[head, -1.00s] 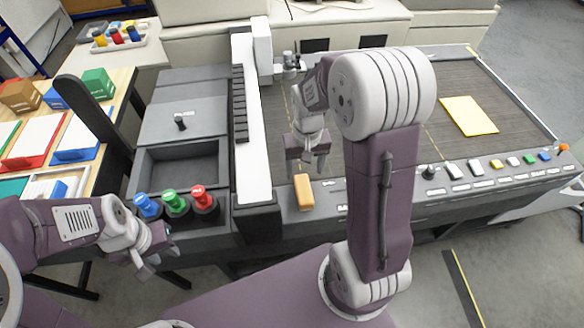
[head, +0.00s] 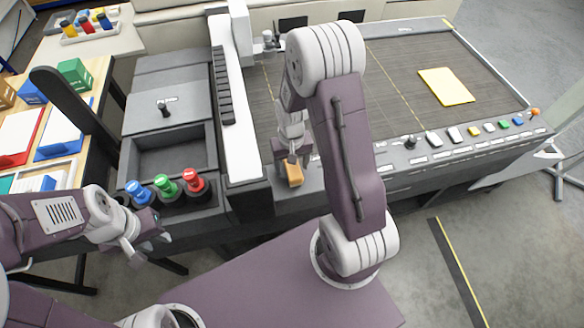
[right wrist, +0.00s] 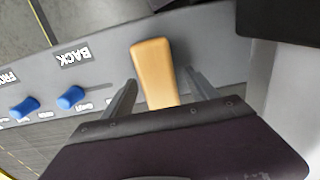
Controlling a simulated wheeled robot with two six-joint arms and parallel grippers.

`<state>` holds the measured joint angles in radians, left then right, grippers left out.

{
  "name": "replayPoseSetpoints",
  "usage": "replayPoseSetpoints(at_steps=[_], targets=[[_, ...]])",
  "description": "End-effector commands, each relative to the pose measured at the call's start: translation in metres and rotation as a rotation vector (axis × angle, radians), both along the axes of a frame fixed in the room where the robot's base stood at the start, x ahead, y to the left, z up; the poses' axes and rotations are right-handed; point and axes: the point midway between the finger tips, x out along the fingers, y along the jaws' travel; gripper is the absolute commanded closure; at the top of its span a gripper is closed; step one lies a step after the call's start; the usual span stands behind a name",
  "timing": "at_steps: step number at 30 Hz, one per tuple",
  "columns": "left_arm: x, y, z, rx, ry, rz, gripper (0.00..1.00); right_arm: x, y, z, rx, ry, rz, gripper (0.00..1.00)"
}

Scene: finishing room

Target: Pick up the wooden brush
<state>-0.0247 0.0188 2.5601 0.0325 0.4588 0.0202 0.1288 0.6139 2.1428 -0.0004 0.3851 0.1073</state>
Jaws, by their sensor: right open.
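The wooden brush (head: 295,182), a tan block, lies on the grey front ledge of the machine; the right wrist view shows its tan body (right wrist: 152,65) too. My right gripper (head: 292,164) is down at the brush. In the right wrist view its open fingers (right wrist: 163,90) stand one on each side of the brush, with gaps on both sides. The near end of the brush is hidden behind the gripper body. My left gripper (head: 150,242) hangs at the left, apart from the brush, its fingers spread and empty.
Blue, green and red capped bottles (head: 167,187) stand left of the ledge, near my left gripper. Several coloured knobs and buttons line the ledge to the right. A yellow sheet (head: 446,86) lies on the dark bed (head: 400,70). Blue knobs (right wrist: 70,97) show in the right wrist view.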

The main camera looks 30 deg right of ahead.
Motion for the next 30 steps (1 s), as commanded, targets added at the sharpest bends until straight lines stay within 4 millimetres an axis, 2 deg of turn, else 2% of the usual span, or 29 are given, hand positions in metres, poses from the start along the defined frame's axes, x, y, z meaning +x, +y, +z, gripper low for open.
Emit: replayPoseSetpoints(at_steps=[3, 4, 11, 21, 25, 28, 30], targets=[[0.000, 0.000, 0.000, 0.000, 0.000, 0.000, 0.67, 0.000, 0.000, 0.000, 0.000, 0.000, 0.000, 0.33], [0.000, 0.000, 0.000, 0.000, 0.000, 0.000, 0.67, 0.000, 0.000, 0.000, 0.000, 0.000, 0.000, 0.35], [0.000, 0.000, 0.000, 0.000, 0.000, 0.000, 0.67, 0.000, 0.000, 0.000, 0.000, 0.000, 0.000, 0.99], [0.000, 0.000, -0.001, 0.000, 0.000, 0.000, 0.67, 0.001, 0.000, 0.006, -0.001, -0.003, 0.000, 1.00], [0.000, 0.000, -0.003, 0.000, 0.000, 0.000, 0.67, 0.001, 0.000, 0.022, 0.000, -0.005, 0.000, 1.00], [0.000, 0.000, -0.005, 0.000, 0.000, 0.000, 0.67, 0.002, 0.000, 0.041, -0.001, -0.007, 0.000, 1.00], [0.000, 0.000, -0.009, 0.000, 0.000, 0.000, 0.67, -0.013, -0.004, 0.049, -0.001, -0.003, -0.003, 1.00]])
